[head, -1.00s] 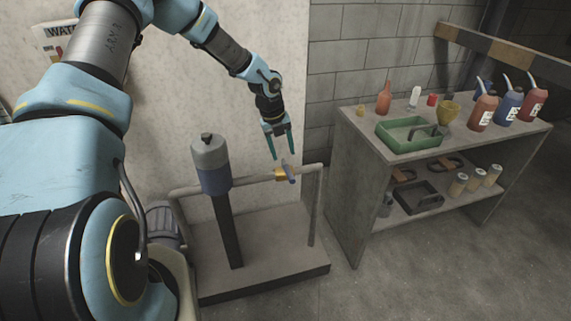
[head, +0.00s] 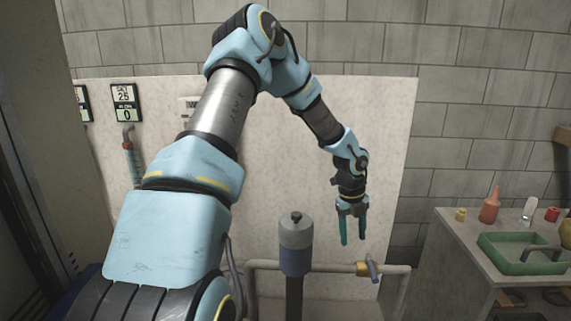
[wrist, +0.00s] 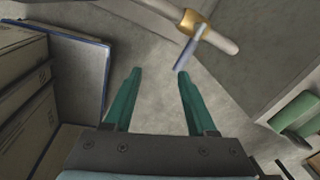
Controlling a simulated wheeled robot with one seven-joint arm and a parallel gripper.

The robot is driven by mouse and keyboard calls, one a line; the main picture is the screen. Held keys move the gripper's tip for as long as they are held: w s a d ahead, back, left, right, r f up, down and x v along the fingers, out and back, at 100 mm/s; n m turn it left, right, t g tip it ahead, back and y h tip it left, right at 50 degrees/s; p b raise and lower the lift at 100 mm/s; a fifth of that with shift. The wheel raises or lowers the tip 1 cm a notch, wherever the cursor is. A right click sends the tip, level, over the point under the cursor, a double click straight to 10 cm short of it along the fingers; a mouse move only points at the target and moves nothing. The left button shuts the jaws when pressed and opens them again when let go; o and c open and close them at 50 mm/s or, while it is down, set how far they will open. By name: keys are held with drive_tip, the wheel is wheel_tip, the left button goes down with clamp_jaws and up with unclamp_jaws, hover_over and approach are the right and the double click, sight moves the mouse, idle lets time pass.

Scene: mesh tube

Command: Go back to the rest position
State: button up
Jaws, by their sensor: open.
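My gripper (head: 352,242) hangs fingers-down from my arm, in front of the pale panel in the head view. Its two green fingers are apart and nothing is between them. The wrist view shows the same open gripper (wrist: 157,72) with bare floor between and beyond the fingers. It is above and a little left of the brass valve (head: 365,268) with a blue handle on the horizontal pipe. The valve (wrist: 194,22) also shows beyond the fingers in the wrist view, apart from them.
A grey and blue cylinder (head: 296,245) stands on a post left of the valve. A bench (head: 455,240) at the right holds a green tray (head: 520,265), an orange bottle (head: 490,206) and other items. Gauges (head: 124,100) hang on the wall at the left.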

drive_tip(key=s+a+r+n, duration=0.4)
drive_tip(key=a+n, duration=0.5)
drive_tip(key=n, duration=0.1)
drive_tip(key=s+a+r+n+t, duration=0.1)
drive_tip(key=s+a+r+n, duration=0.4)
drive_tip(key=a+n, duration=0.5)
drive_tip(key=s+a+r+n+y, duration=0.1)
drive_tip(key=s+a+r+n, duration=0.3)
drive_tip(key=a+n, duration=0.6)
drive_tip(key=shift+s+r+n+t, duration=0.3)
drive_tip(key=shift+r+n, duration=0.05)
drive_tip(key=shift+n, duration=0.75)
drive_tip(key=shift+d, duration=0.1)
